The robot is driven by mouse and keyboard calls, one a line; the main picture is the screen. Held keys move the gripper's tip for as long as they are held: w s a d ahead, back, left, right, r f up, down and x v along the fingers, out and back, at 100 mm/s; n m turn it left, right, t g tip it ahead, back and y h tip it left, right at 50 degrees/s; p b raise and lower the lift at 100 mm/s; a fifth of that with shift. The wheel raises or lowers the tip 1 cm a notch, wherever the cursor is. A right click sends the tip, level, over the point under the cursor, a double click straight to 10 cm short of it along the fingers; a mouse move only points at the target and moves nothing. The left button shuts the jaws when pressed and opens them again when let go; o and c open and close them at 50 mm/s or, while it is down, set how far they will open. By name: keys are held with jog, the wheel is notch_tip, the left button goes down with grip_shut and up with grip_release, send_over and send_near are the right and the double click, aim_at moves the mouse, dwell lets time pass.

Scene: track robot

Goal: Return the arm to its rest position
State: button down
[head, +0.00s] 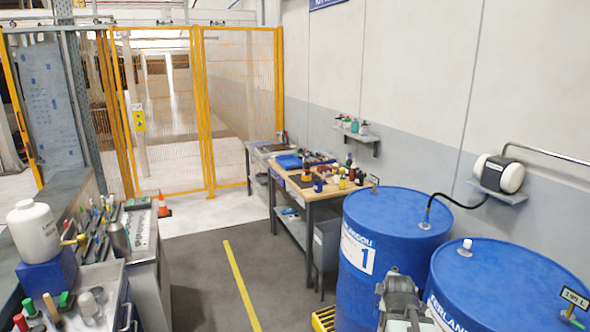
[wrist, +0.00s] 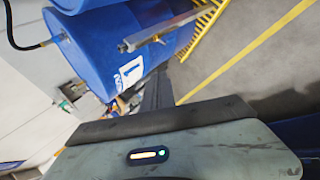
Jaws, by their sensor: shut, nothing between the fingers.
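My arm shows in the head view as grey jointed parts at the bottom edge, right of centre, in front of the blue drums. Its lower part is cut off by the frame. In the wrist view my gripper (wrist: 158,84) shows as dark, narrow fingers beyond the pale housing. The fingers are together and hold nothing. They point toward the floor and the drum marked 1. I cannot make out the fingers in the head view.
A blue drum marked 1 (head: 385,235) and a second blue drum (head: 500,280) stand close at the right. A workbench (head: 318,195) is behind them. A tool cart (head: 100,275) is at the left. The dark floor (head: 205,275) between is clear. An orange cone (head: 163,205) stands farther back.

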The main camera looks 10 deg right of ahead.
jog(key=a+f+m+g+y+b, duration=0.1)
jog(key=a+f, duration=0.1)
jog(key=a, duration=0.5)
jog(key=a+f+g+y, duration=0.1)
jog(key=a+f, duration=0.2)
jog(key=a, duration=0.4)
jog(key=s+a+f+m+g, duration=0.1)
jog(key=s+a+m+g, duration=0.2)
jog(key=s+a+m, duration=0.1)
jog(key=s+a+f+m+g+y, duration=0.1)
jog(key=s+a+f+m+g, duration=0.1)
jog(key=s+m, duration=0.4)
jog(key=s+a+g, duration=0.1)
jog(key=s+a, duration=0.1)
jog(key=shift+s+a+f+m, duration=0.25)
jog(key=shift+s+a+m, duration=0.05)
jog(key=shift+m, duration=0.1)
